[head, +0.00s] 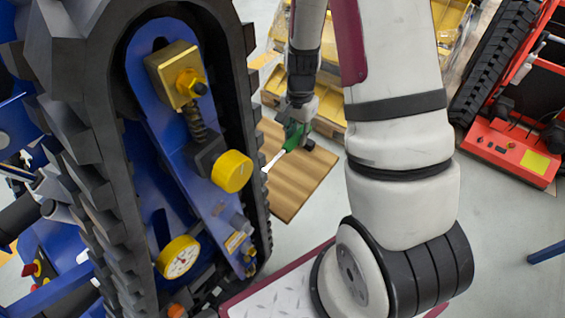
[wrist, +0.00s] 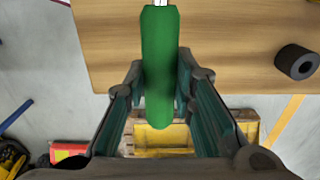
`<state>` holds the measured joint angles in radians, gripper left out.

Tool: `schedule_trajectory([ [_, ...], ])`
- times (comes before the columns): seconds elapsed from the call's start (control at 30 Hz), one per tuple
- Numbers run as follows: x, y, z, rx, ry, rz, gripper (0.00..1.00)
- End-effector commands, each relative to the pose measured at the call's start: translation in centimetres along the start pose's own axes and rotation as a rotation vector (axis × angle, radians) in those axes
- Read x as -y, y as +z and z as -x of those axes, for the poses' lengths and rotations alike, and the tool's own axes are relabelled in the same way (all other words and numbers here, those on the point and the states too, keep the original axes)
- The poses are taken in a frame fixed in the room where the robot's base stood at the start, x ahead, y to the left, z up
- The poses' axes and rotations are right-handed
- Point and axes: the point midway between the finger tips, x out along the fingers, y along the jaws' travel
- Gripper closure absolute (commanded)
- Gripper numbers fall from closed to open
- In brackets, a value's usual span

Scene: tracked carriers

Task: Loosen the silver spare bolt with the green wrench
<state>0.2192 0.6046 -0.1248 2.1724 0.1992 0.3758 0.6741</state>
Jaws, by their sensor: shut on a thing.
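My gripper (head: 299,112) is shut on the green handle of the wrench (head: 294,134). In the wrist view my gripper (wrist: 162,78) has a finger on each side of the green handle (wrist: 160,60). The wrench's silver shaft (head: 274,161) points down and left in the head view, over the wooden tabletop and toward the blue carrier. Its tip is at the track's edge in the picture; I cannot tell whether it touches anything. A small silver-grey piece (head: 240,222) low on the carrier's blue side plate may be the spare bolt, but it is too small to be sure.
The blue tracked carrier (head: 175,120) with a brass block (head: 172,72), a yellow cap (head: 232,171) and a gauge (head: 178,257) fills the left. A wooden tabletop (head: 290,188) lies below my gripper. It bears a black cylinder (wrist: 297,61). A red carrier (head: 510,150) stands at right.

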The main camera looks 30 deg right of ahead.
Motion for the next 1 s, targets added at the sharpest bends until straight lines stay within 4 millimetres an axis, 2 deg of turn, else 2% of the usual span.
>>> schedule_trajectory([
  [0.43, -0.1, 0.0, 3.3, -0.001, -0.001, 0.0, 1.0],
  [1.0, 0.0, 0.0, 3.5, 0.0, 0.0, -0.001, 1.0],
])
